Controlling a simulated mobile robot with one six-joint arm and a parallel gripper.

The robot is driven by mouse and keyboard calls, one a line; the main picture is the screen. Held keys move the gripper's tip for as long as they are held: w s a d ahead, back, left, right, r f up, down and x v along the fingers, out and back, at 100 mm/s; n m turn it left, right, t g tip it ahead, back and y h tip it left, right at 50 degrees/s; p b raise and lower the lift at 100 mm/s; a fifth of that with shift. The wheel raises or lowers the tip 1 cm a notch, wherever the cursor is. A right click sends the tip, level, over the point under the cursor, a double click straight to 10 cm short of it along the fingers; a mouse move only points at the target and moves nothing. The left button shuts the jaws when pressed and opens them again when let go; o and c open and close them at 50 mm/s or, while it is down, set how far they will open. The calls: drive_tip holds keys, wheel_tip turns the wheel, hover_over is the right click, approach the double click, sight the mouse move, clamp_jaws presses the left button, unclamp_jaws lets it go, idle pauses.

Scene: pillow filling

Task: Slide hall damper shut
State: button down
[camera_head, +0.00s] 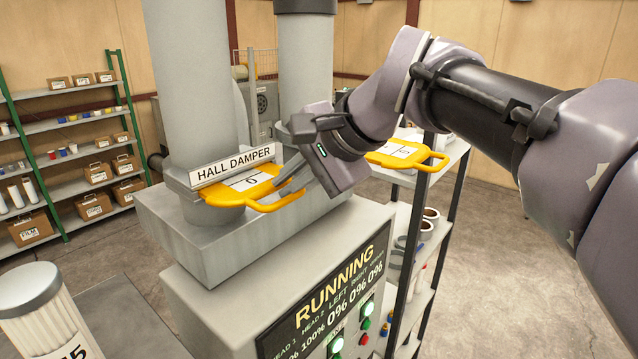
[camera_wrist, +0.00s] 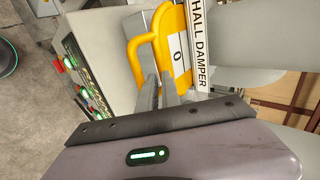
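The hall damper (camera_head: 250,187) is a yellow slide plate with a white label and a looped handle, set in a collar at the foot of a thick grey duct. Part of the plate stands out of the collar, and a "0" shows on its label. Its sign (camera_head: 233,165) reads HALL DAMPER. My gripper (camera_head: 287,176) is at the handle, its two grey fingers reaching in from the right. The wrist view shows the fingers (camera_wrist: 160,93) close together at one side of the yellow handle (camera_wrist: 137,62). Whether they clamp the handle bar is hidden.
A second yellow slide plate (camera_head: 405,153) stands out to the right, behind my wrist. Below, a machine panel (camera_head: 335,300) reads RUNNING, with lit buttons. A shelf rack (camera_head: 425,235) stands right of the machine, a white canister (camera_head: 35,305) at front left.

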drive_tip(key=shift+w+a, duration=0.65)
drive_tip(key=shift+a, duration=0.15)
drive_tip(key=shift+r, duration=0.1)
